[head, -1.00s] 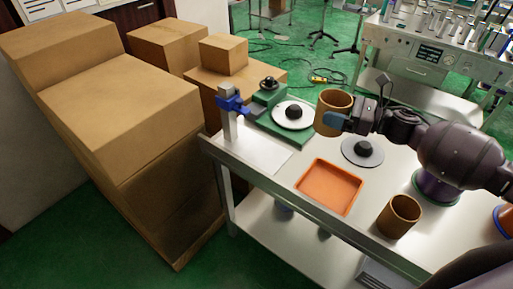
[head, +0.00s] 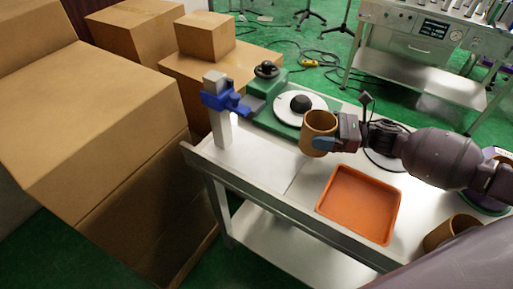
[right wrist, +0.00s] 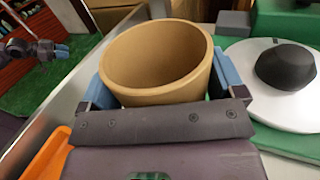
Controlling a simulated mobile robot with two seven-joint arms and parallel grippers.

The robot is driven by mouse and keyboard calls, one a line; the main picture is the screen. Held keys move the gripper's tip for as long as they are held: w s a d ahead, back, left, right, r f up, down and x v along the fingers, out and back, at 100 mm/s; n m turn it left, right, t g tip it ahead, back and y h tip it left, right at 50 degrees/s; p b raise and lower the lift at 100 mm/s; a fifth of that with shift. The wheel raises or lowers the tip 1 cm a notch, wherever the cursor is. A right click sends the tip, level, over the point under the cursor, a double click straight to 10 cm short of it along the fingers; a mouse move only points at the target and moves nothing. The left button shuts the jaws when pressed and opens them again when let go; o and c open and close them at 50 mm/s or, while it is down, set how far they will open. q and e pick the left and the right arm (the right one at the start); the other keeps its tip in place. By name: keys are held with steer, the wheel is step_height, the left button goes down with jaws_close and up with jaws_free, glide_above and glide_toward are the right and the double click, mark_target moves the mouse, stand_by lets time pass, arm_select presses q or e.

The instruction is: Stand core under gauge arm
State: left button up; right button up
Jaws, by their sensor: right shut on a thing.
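A brown cardboard core (head: 318,133) is upright in my right gripper (head: 324,143), above the steel table. In the right wrist view the core (right wrist: 158,60) sits between the two blue fingertips (right wrist: 160,85), which touch its sides. The gauge stand (head: 219,112) is a pale post with a blue gauge arm (head: 222,99) at the table's left end. The held core is to the right of the gauge arm, apart from it. A second brown core (head: 450,230) stands at the lower right, partly hidden by my arm.
An orange tray (head: 359,205) lies on the steel table (head: 255,165). A green fixture with a white disc and black knob (head: 300,103) stands behind the held core. A grey disc is partly hidden by my right arm. Cardboard boxes (head: 90,120) are at left. The table below the gauge arm is clear.

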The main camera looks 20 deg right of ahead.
steer(key=w+a+f, duration=0.1)
steer(key=a, duration=0.4)
steer(key=w+a+f, duration=0.1)
steer(key=a, duration=0.4)
steer(key=w+a+f, duration=0.1)
steer(key=w+a, duration=0.1)
steer(key=a, duration=0.3)
steer(key=shift+w+a+f, duration=0.1)
steer(key=shift+a, duration=0.25)
steer(key=shift+f, duration=0.1)
steer(key=shift+f+b, duration=0.1)
steer(key=shift+b, duration=0.2)
steer(key=o, duration=0.7)
